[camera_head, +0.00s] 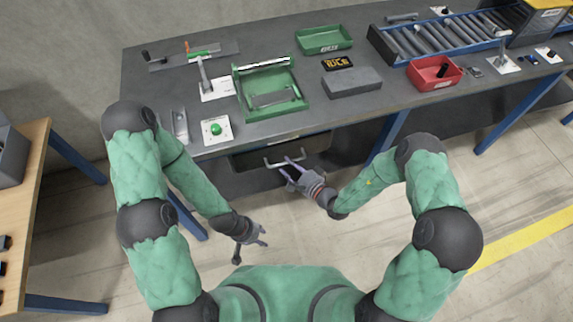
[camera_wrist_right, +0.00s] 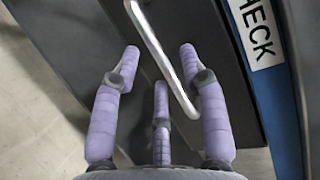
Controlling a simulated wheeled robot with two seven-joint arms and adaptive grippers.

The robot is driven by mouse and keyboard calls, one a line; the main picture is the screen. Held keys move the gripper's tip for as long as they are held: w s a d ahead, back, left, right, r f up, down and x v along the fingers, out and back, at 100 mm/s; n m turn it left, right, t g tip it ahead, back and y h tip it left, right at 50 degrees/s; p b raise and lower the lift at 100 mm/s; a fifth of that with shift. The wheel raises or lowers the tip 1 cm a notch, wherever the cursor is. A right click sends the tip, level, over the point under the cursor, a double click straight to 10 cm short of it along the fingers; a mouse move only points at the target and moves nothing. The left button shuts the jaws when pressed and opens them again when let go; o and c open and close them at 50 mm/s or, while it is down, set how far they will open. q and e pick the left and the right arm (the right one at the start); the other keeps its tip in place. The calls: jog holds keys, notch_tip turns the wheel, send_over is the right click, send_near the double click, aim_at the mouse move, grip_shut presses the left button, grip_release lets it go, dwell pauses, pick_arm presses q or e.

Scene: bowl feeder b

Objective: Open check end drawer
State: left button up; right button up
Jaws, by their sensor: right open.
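The check end drawer (camera_head: 253,159) is a dark drawer under the workbench, with a pale bar handle (camera_head: 285,161) on its front. In the right wrist view the handle (camera_wrist_right: 160,52) runs diagonally between the purple fingers, and a white label reading "CHECK" (camera_wrist_right: 259,36) shows at upper right. My right gripper (camera_head: 290,168) is at the handle with its fingers open around the bar; whether they touch it I cannot tell. In the right wrist view the right gripper (camera_wrist_right: 158,72) is spread. My left gripper (camera_head: 262,237) hangs empty, low and away from the drawer, with its fingers apart.
The dark workbench (camera_head: 190,110) carries a green fixture (camera_head: 270,88), a green tray (camera_head: 323,39), a grey block (camera_head: 352,81), a red bin (camera_head: 434,73) and a roller conveyor (camera_head: 440,38). A blue bench leg (camera_head: 388,135) stands right of the drawer. A wooden table (camera_head: 33,190) is at left.

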pick_arm(q)
jog(key=shift+f, duration=0.35)
pick_arm(e)
jog(key=shift+x, duration=1.25)
